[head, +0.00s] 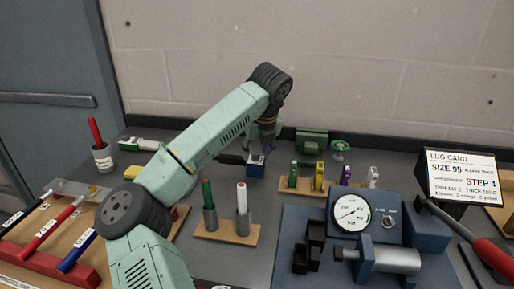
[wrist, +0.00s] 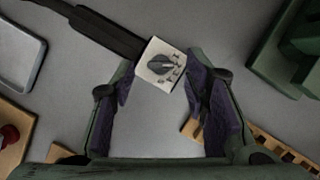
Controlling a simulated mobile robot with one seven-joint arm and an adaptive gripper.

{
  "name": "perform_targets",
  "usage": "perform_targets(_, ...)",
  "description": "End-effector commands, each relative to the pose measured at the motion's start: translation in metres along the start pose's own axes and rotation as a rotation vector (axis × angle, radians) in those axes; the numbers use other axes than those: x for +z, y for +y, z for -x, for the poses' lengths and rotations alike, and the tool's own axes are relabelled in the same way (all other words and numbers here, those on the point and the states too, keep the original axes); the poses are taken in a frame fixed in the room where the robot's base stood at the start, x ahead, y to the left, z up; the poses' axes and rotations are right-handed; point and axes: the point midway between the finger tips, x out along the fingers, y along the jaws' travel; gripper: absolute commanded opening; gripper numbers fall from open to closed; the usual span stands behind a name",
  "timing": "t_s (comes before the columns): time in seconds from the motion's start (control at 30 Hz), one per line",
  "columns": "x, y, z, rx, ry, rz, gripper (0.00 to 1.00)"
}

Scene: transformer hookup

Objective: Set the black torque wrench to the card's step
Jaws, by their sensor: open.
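A pale block with a dark dial knob (wrist: 160,66) and small marks shows in the wrist view. A black bar, apparently the black torque wrench (wrist: 105,32), runs from it to the upper left. The knob's setting is too small to read. The lug card (head: 462,178) reads size 95, step 4.
Wrenches with red (head: 50,228) and blue (head: 77,252) handles lie at the left. A wooden stand (head: 226,230) holds green and white markers in front of my gripper. A gauge (head: 351,213) and press stand at the right. A green device (head: 311,141) stands behind.

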Motion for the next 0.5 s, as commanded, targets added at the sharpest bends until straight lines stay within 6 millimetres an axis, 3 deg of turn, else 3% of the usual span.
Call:
perform_targets(0.3, -0.0006, -0.0002, -0.0041, 0.0, 0.001, -0.001, 0.42)
perform_targets(0.5, -0.0005, -0.0003, -0.0039, -0.001, 0.001, -0.001, 0.29)
